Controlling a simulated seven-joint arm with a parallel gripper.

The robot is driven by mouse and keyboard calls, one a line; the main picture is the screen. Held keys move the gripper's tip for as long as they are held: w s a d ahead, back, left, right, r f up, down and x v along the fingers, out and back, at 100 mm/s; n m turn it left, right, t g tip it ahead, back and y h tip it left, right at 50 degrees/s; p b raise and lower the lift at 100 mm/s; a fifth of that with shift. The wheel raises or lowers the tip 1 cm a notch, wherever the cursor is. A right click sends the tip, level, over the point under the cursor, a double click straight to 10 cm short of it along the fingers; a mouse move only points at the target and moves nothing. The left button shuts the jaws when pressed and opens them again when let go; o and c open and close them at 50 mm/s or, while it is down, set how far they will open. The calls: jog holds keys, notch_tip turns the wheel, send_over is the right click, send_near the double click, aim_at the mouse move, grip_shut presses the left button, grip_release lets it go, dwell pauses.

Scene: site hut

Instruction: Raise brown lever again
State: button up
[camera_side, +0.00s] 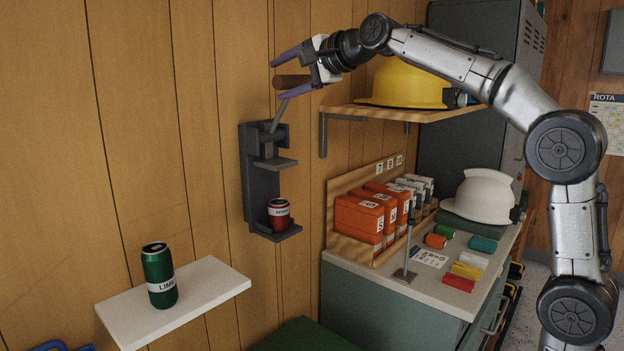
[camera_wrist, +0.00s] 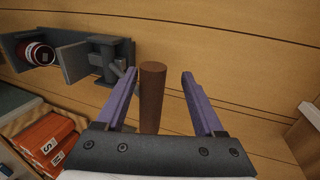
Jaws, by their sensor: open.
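The brown lever handle (camera_side: 291,82) is at the top of a dark grey wall-mounted press (camera_side: 262,185), on a grey arm that slants up from the press. In the wrist view the brown handle (camera_wrist: 151,95) lies between my two purple fingers, with a gap visible on each side. My gripper (camera_side: 280,77) is open around the handle, level with the top of the lever arm. A red can (camera_side: 279,221) stands upright on the press's lower plate. It also shows in the wrist view (camera_wrist: 42,54).
A white wall shelf (camera_side: 205,288) holds a green can (camera_side: 159,275) labelled LIME. A wooden shelf (camera_side: 342,109) with a yellow hard hat (camera_side: 405,84) is right of the press, below my arm. Orange boxes (camera_side: 360,217) stand on the cabinet.

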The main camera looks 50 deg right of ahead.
jog(key=v, duration=0.9)
jog(key=shift+f, duration=0.1)
dwell(0.3)
jog(key=s+a+f+n+g, duration=0.1)
jog(key=s+a+f+n, duration=0.25)
jog(key=s+f, duration=0.55)
jog(key=s+f+n+g, duration=0.4)
jog(key=s+f+n, duration=0.3)
jog(key=s+f, duration=0.3)
jog(key=s+f+n+g, duration=0.4)
jog(key=s+f+n, duration=0.3)
jog(key=f, duration=1.1)
jog(key=s, duration=0.3)
jog(key=shift+a+f, duration=0.25)
jog(key=shift+f, duration=0.15)
